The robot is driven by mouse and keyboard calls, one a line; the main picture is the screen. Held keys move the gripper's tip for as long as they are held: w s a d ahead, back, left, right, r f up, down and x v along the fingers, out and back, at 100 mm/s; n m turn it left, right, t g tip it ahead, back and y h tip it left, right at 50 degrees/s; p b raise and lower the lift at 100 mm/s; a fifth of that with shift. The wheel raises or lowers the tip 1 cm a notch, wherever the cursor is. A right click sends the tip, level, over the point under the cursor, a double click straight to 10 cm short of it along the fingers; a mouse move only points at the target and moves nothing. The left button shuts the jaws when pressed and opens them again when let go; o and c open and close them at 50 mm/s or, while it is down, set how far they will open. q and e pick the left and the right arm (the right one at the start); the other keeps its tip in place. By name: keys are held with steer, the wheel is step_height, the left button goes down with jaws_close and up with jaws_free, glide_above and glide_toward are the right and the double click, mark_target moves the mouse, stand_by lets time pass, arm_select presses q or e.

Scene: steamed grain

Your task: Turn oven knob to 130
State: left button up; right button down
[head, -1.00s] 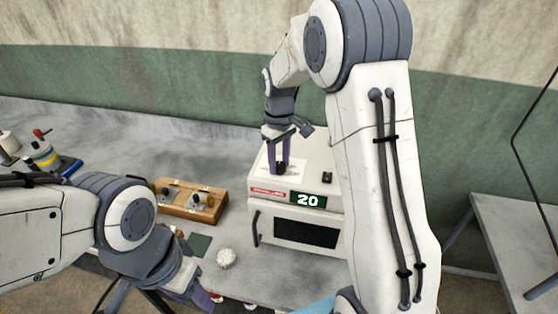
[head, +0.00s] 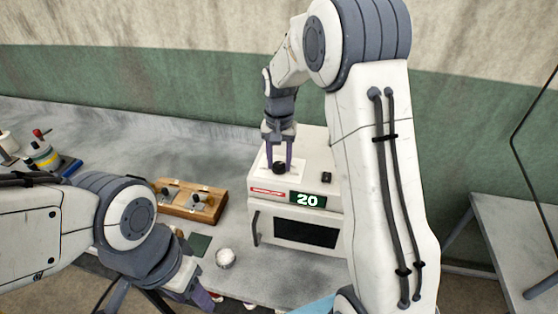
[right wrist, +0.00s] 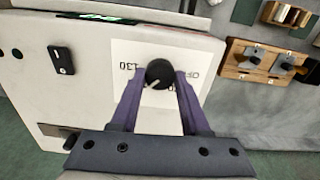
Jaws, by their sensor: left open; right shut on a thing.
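The white oven (head: 335,215) stands on the grey table, and its display reads 20. Its black knob (head: 279,168) is on the oven's top, on a white dial plate (right wrist: 127,52) marked with "130" and "OFF". My right gripper (head: 279,164) points down with its purple fingers shut on the knob, one on each side. The knob also shows in the right wrist view (right wrist: 159,73), with a light pointer line on it; its exact setting is hard to read. My left gripper (head: 205,298) is open at the bottom of the head view, partly cut off and away from the oven.
A black switch (head: 326,177) sits on the oven top, right of the knob. A wooden block with metal fittings (head: 190,200) lies left of the oven. A small white bowl (head: 226,258) and a dark green square (head: 199,244) are in front. My right arm covers the oven's right side.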

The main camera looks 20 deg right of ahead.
mark_target(279, 164)
steer(key=m, duration=0.4)
steer(key=shift+r+m, duration=0.1)
steer(key=shift+m, duration=0.2)
steer(key=m, duration=0.4)
steer(key=shift+m, duration=0.4)
steer(key=shift+c, duration=1.9)
jaws_free()
steer(key=shift+a, duration=0.1)
step_height(279, 164, up, 10)
steer(key=b, duration=0.2)
steer(key=shift+r+b, duration=0.25)
steer(key=shift+b, duration=0.05)
